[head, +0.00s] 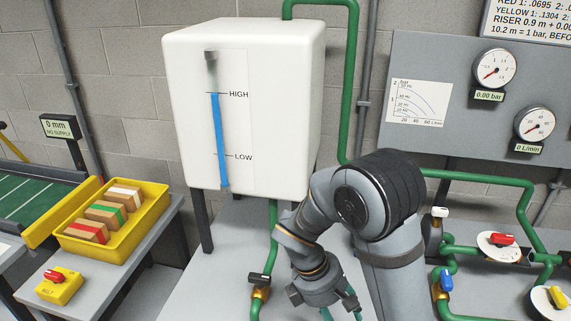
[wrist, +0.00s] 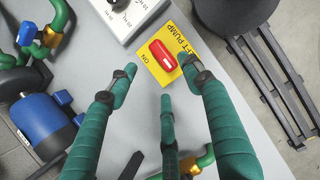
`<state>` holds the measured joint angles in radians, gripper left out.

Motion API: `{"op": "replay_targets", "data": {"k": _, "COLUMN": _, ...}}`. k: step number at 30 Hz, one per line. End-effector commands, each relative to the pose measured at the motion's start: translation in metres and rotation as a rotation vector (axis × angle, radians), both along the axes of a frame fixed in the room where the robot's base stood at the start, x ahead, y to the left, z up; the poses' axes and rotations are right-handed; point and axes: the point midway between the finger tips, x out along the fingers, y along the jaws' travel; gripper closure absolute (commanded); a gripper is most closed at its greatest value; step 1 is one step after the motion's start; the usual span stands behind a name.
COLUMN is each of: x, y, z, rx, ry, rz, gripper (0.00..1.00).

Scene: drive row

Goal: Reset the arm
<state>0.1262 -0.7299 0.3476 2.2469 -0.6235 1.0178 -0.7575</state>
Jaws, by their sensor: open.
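My gripper (head: 325,294) hangs low in front of the white tank in the head view, at the bottom edge of the picture, partly cut off. My arm is bent, with its elbow to the right of the tank. In the wrist view my gripper (wrist: 158,78) has its green fingers spread, with nothing held between them. Beyond the fingertips is a red switch (wrist: 163,54) on a yellow plate (wrist: 182,38) marked PUMP and ON. The fingers look apart from the switch, but the exact gap cannot be told.
The white tank (head: 240,110) has blue level at HIGH. Green pipes (head: 353,80) run beside it. The gauges (head: 493,68) read 0.00 bar and 0 L/min. A yellow tray (head: 66,243) of blocks and a red-knobbed yellow box (head: 62,290) stand left. A blue motor (wrist: 45,122) is nearby.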

Motion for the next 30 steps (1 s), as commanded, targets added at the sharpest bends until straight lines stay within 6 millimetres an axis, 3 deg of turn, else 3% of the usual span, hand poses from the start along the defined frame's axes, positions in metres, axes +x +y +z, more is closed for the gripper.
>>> {"op": "replay_targets", "data": {"k": 6, "x": -0.005, "y": -0.018, "z": -0.041, "rx": -0.003, "ry": 0.006, "rz": -0.001, "gripper": 0.5}}
{"op": "replay_targets", "data": {"k": 13, "x": -0.007, "y": -0.029, "z": -0.069, "rx": -0.001, "ry": 0.003, "rz": -0.002, "gripper": 0.5}}
{"op": "replay_targets", "data": {"k": 30, "x": -0.007, "y": -0.03, "z": -0.075, "rx": 0.001, "ry": -0.001, "rz": -0.026, "gripper": 0.5}}
